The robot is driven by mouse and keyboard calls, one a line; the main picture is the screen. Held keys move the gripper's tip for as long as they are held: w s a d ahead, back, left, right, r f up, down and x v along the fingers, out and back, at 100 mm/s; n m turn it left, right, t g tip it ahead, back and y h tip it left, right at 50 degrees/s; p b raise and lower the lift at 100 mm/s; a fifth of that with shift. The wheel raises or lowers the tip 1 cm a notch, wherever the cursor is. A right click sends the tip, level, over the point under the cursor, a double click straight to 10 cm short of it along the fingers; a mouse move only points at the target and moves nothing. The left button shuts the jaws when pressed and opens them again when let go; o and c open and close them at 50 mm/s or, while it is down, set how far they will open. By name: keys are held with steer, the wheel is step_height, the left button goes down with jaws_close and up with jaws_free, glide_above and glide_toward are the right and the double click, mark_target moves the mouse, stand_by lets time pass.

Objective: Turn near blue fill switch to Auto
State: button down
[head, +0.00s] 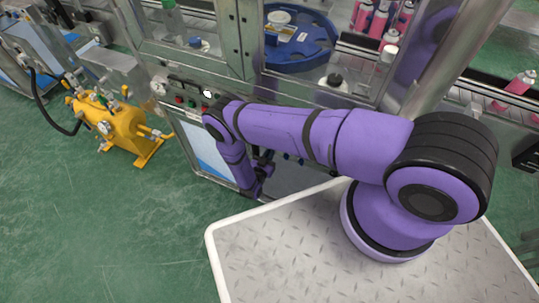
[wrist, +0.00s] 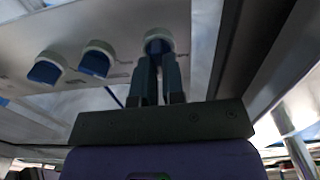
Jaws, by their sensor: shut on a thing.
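In the wrist view three blue switches with pale round collars sit in a row on a light panel (wrist: 110,22). My gripper (wrist: 158,62) reaches the rightmost blue switch (wrist: 158,45), with one finger on each side of its handle. It is shut on that handle. The middle blue switch (wrist: 95,62) and the left blue switch (wrist: 45,70) are free, their handles tilted. The handle I hold is partly hidden by the fingers, and the label lettering is too small to read. In the head view my arm hides most of the switches.
In the head view a button panel (head: 187,100) with red and green buttons is left of my arm. A blue round table (head: 300,45) stands behind the machine's clear guard. A yellow pump unit (head: 115,122) stands on the green floor at left. Open floor lies in front of it.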

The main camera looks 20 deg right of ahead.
steer(key=shift+a+n, duration=0.1)
steer(key=shift+n, duration=0.5)
steer(key=c, duration=1.2)
jaws_free()
steer(key=v, duration=1)
steer(key=shift+s+a, duration=0.25)
